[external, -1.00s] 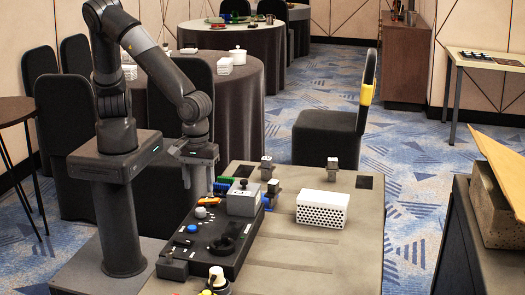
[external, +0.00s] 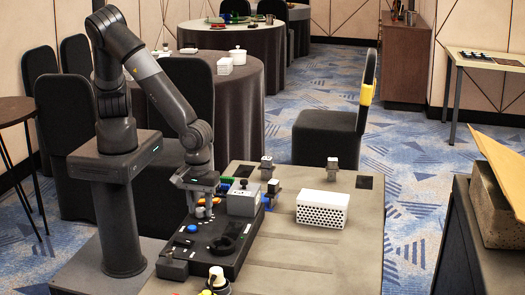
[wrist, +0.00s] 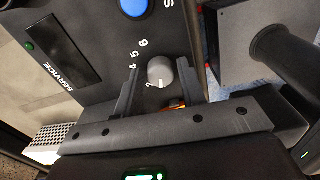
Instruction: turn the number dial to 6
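The number dial is a small round grey knob (wrist: 160,72) on a dark control panel, in the middle of the wrist view. White digits 4, 5 and 6 (wrist: 139,55) run along its upper left side. A small white mark shows at the knob's lower edge; I cannot tell which number the knob points to. My gripper (wrist: 159,75) is open, with one finger left and one finger right of the knob and visible gaps. In the external view my gripper (external: 204,200) is low over the panel (external: 198,248), partly hiding the dial.
A blue button (wrist: 134,7) sits above the dial; a grey box (external: 243,201) stands to the right on the panel. A dark round handle (external: 222,244) is nearer the front. A white perforated box (external: 322,209) sits on the table (external: 310,255), with bare surface in front.

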